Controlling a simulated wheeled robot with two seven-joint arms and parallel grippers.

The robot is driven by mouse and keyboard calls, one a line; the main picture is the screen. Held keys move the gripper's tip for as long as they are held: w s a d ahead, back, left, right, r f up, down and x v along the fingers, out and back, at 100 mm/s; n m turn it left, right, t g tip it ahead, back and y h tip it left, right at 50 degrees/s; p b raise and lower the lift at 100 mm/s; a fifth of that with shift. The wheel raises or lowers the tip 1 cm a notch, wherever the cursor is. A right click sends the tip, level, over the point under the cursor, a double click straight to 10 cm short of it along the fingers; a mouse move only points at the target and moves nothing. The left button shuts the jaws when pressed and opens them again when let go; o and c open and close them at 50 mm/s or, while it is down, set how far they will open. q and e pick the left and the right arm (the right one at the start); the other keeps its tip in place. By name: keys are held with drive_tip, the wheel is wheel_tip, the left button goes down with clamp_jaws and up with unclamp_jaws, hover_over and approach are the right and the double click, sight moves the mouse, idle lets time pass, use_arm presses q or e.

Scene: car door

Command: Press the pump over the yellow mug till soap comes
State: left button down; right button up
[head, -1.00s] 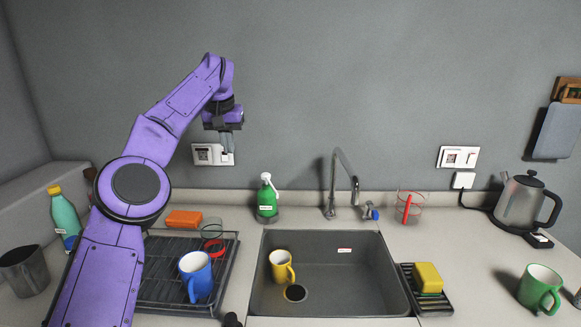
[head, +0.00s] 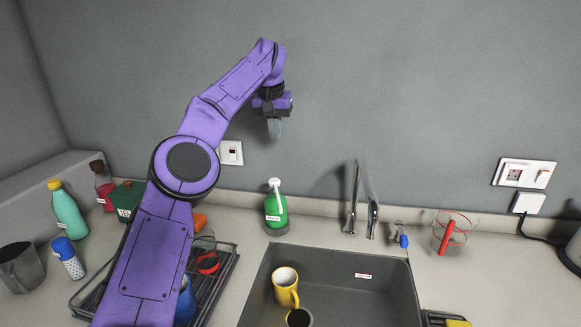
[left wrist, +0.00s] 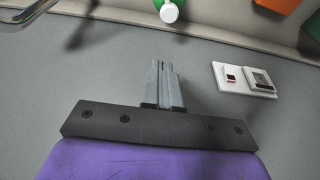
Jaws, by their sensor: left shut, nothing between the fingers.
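A green soap bottle with a white pump top (head: 275,208) stands on the counter behind the sink, near its left back corner. Its pump head also shows at the top of the left wrist view (left wrist: 169,12). The yellow mug (head: 285,285) stands inside the sink, towards its left side. My left gripper (head: 274,128) is shut and empty, pointing down in front of the wall and appearing above the pump bottle, apart from it. Its closed fingers (left wrist: 163,84) show in the left wrist view. My right gripper is not in view.
The grey sink (head: 340,270) has a faucet (head: 352,205) behind it. A dish rack (head: 225,275) with a blue mug (head: 186,300) is partly hidden by my left arm. A clear cup with red (head: 449,235) stands right of the faucet. Several bottles stand at the left.

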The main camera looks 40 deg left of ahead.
use_arm(q)
hover_over(273, 180)
drive_tip(key=f, duration=0.6)
drive_tip(key=shift+d+f+b, duration=0.3)
drive_tip(key=shift+d+b, duration=0.05)
drive_tip(key=shift+b, duration=0.05)
drive_tip(key=f, duration=0.2)
drive_tip(key=f+p, duration=0.1)
drive_tip(key=f, duration=0.2)
drive_tip(key=shift+s+a+f, duration=0.2)
drive_tip(key=shift+f, duration=0.1)
drive_tip(key=shift+w+f, duration=0.2)
drive_tip(key=shift+f, duration=0.2)
drive_tip(key=shift+s+r, duration=0.15)
drive_tip(key=shift+s, duration=0.05)
wheel_tip(273, 180, down, 2)
drive_tip(key=b, duration=0.3)
drive_tip(key=shift+b, duration=0.3)
drive_tip(key=shift+s+d, duration=0.1)
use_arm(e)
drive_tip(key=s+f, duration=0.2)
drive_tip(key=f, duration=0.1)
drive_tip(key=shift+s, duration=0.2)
